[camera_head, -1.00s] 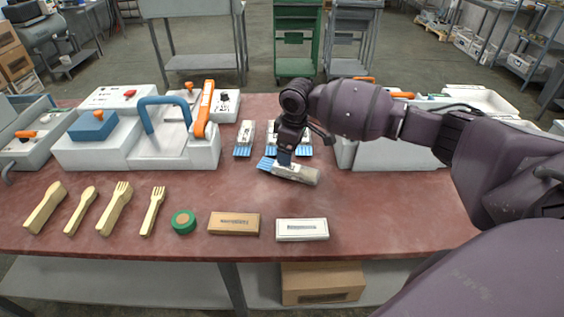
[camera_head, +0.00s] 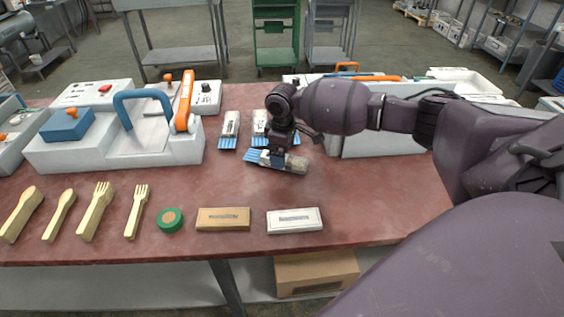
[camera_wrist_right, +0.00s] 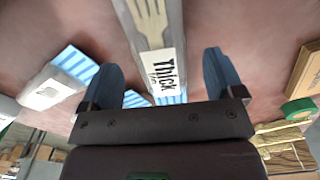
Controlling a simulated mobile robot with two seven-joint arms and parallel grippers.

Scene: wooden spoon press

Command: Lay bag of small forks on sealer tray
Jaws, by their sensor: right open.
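A clear bag (camera_head: 293,164) with a pale wooden fork and a blue-striped end lies on the red table, in front of the other bags. My right gripper (camera_head: 272,158) is right over its striped end. In the right wrist view the bag (camera_wrist_right: 152,25) shows a fork and a label reading "Thick". It runs between the two blue fingers of my right gripper (camera_wrist_right: 165,80), which are open with gaps at both sides. A white machine (camera_head: 110,150) with a blue handle and orange lever stands left; I cannot tell whether it is the sealer. My left gripper is not in view.
More blue-ended bags (camera_head: 229,127) lie behind the bag. Wooden utensils (camera_head: 95,210), a green tape roll (camera_head: 170,219), a brown box (camera_head: 223,218) and a white box (camera_head: 294,220) line the front. My right arm partly hides white equipment (camera_head: 375,140) at right.

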